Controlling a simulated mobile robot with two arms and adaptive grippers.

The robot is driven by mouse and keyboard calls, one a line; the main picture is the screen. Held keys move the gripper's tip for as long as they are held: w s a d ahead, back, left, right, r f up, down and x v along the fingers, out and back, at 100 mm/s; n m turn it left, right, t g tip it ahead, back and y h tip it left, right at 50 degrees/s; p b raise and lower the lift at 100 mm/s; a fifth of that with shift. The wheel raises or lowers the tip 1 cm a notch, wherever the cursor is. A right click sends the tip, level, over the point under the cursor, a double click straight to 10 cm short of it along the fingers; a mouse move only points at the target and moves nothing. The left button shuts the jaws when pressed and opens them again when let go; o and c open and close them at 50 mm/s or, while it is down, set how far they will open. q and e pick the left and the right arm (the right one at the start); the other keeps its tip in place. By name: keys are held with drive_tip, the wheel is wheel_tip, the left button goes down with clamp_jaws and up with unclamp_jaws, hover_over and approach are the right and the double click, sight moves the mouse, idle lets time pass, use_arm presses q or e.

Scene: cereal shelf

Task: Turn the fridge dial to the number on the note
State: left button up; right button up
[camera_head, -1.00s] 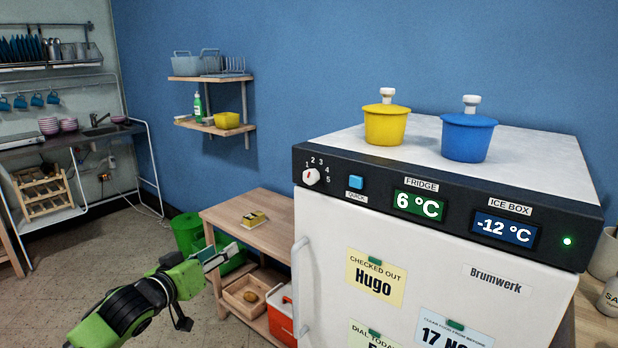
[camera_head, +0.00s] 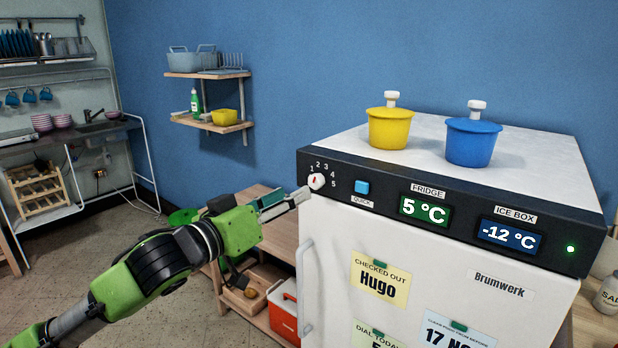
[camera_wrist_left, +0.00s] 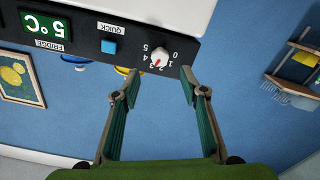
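The white fridge dial (camera_head: 316,181) sits at the left end of the fridge's black panel, ringed by small numerals. In the left wrist view the dial (camera_wrist_left: 160,56) appears upside down, its red mark toward the 2 and 3. The dial note (camera_head: 376,336) on the door reads "DIAL TODAY", with its number cut by the frame's bottom edge. The fridge display (camera_head: 424,209) reads 5 °C. My left gripper (camera_head: 300,197) is just in front of the dial; in the wrist view its fingers (camera_wrist_left: 160,80) are apart, empty, one toward each side of the dial.
A blue QUICK button (camera_head: 362,187) is close beside the dial. The ice box display (camera_head: 510,236) reads -12 °C. Yellow (camera_head: 389,128) and blue (camera_head: 472,142) pots stand on the fridge. A white door handle (camera_head: 304,290) is below the dial. A wooden bench (camera_head: 282,240) stands left of the fridge.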

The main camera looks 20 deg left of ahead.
sight(313, 182)
use_arm(q)
drive_tip(key=p+x, duration=0.1)
drive_tip(key=x, duration=0.6)
drive_tip(key=shift+w+f+p, duration=0.1)
drive_tip(key=shift+w+p, duration=0.1)
drive_tip(key=shift+p, duration=0.1)
drive_tip(key=c, duration=1.1)
